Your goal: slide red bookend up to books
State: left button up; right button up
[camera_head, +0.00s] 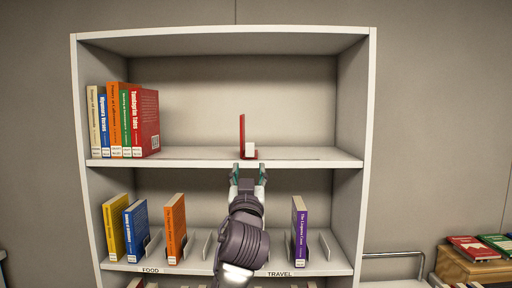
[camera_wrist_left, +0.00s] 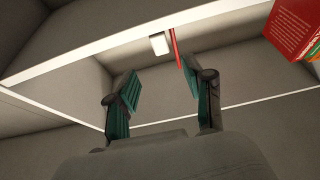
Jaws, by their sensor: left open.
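The red bookend (camera_head: 242,130) stands upright on the upper shelf (camera_head: 200,160), near its middle, with a white block at its foot. A row of books (camera_head: 125,120) leans at the left end of that shelf, with a wide gap between it and the bookend. My left gripper (camera_head: 249,172) is open and empty, at the shelf's front edge just below and in front of the bookend. In the left wrist view the red bookend (camera_wrist_left: 174,45) shows beyond the open fingers (camera_wrist_left: 160,85), apart from them. The end red book (camera_wrist_left: 300,28) shows at the upper right. My right gripper is not in view.
The lower shelf (camera_head: 190,266) holds several books and metal dividers behind FOOD and TRAVEL labels. The bookcase's side walls (camera_head: 350,100) bound both shelves. The upper shelf is clear on both sides of the bookend. A wooden stand (camera_head: 465,265) with books is at the right.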

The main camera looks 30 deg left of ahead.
aim_at(249, 149)
pick_arm(q)
jog(key=p+x, duration=0.3)
jog(key=x, duration=0.6)
jog(key=shift+w+a+r, duration=0.1)
jog(key=shift+r, duration=0.1)
jog(key=shift+w+a, duration=0.25)
jog(key=shift+w, duration=0.1)
grip_shut()
